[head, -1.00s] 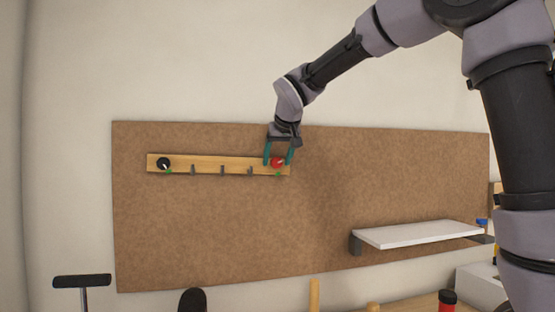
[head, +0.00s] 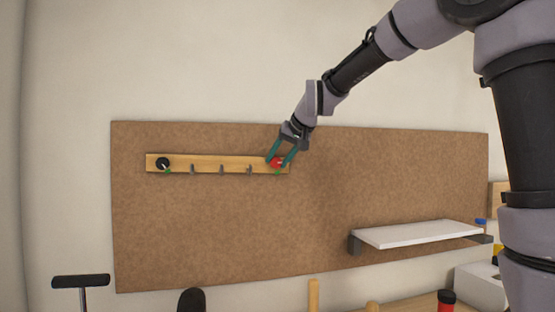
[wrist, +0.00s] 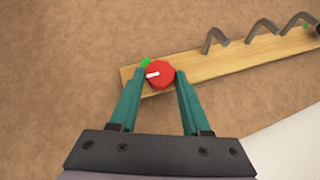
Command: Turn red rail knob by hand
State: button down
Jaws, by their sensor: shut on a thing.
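The red knob (head: 277,161) sits at the right end of a wooden rail (head: 210,164) on the brown board. In the wrist view the red knob (wrist: 161,75) has a white pointer line aimed left and slightly down, and a green mark (wrist: 146,63) lies at its upper left on the rail. My gripper (head: 277,161) reaches it from the upper right, tilted. In the wrist view the teal fingers of my gripper (wrist: 159,80) stand on either side of the knob, shut on it.
A black knob (head: 163,163) sits at the rail's left end, with several grey hooks (head: 222,169) between. A white shelf (head: 415,235) juts out at the lower right. The brown board (head: 220,230) below the rail is clear.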

jog(key=m+y, duration=0.2)
jog(key=y, duration=0.2)
jog(key=shift+w+d+f+m+y, duration=0.15)
jog(key=shift+d+f+m+y, duration=0.15)
jog(key=shift+d+f+m, duration=0.1)
jog(key=shift+f+m+y, duration=0.25)
jog(key=shift+m+y, duration=0.95)
jog(key=shift+y, duration=0.4)
jog(key=shift+c, duration=2)
grip_release()
jog(key=shift+r, duration=0.1)
jog(key=shift+d, duration=0.15)
jog(key=v, duration=1)
jog(key=shift+s+d, duration=0.25)
